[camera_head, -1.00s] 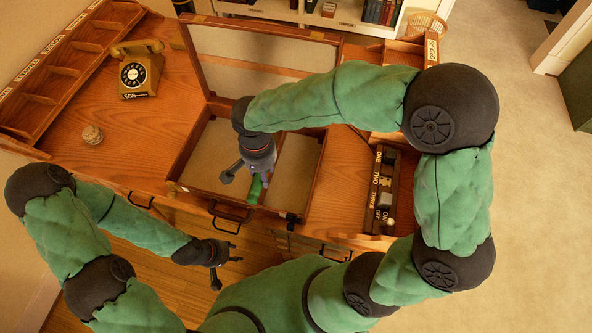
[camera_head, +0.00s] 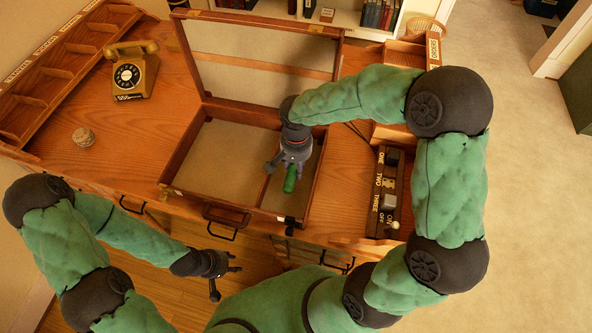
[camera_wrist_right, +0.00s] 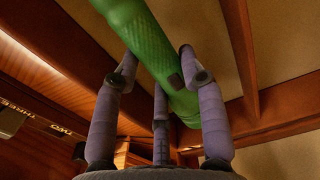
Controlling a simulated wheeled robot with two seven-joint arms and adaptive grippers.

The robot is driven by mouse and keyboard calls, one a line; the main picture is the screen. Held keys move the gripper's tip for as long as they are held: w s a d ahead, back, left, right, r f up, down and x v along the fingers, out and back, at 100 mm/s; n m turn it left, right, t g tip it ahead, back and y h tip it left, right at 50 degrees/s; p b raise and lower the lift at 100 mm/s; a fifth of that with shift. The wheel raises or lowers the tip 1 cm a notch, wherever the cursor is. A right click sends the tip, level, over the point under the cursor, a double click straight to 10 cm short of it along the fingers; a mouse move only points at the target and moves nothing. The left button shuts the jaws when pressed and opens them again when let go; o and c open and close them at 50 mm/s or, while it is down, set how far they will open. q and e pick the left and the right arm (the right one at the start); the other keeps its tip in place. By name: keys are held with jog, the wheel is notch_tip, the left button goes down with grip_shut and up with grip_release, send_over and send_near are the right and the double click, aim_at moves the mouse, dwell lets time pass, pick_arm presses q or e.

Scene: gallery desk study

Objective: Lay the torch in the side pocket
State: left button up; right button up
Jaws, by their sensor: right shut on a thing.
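The green torch (camera_head: 290,180) is held in my right gripper (camera_head: 289,165), which is shut on it. In the right wrist view the torch (camera_wrist_right: 150,40) runs at a slant between the fingers (camera_wrist_right: 157,66). In the head view it appears over the narrow right-hand compartment (camera_head: 302,196) of the open wooden case (camera_head: 182,150), just right of the divider. Its height above the floor of the case is hard to tell. My left gripper (camera_head: 225,277) is empty, fingers apart, in front of the desk.
The case lid (camera_head: 255,60) stands open at the back. A switch box (camera_head: 388,195) stands right of the case. The wide left compartment (camera_head: 215,165) is empty.

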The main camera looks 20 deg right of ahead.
aim_at(296, 166)
notch_tip(296, 166, down, 2)
jog(key=shift+f+b, duration=0.2)
jog(key=shift+b, duration=0.1)
jog(key=shift+f, duration=0.2)
jog(key=o, duration=1.3)
jog(key=shift+r, duration=0.55)
notch_tip(296, 166, up, 11)
jog(key=p, duration=0.4)
jog(key=shift+r, duration=0.2)
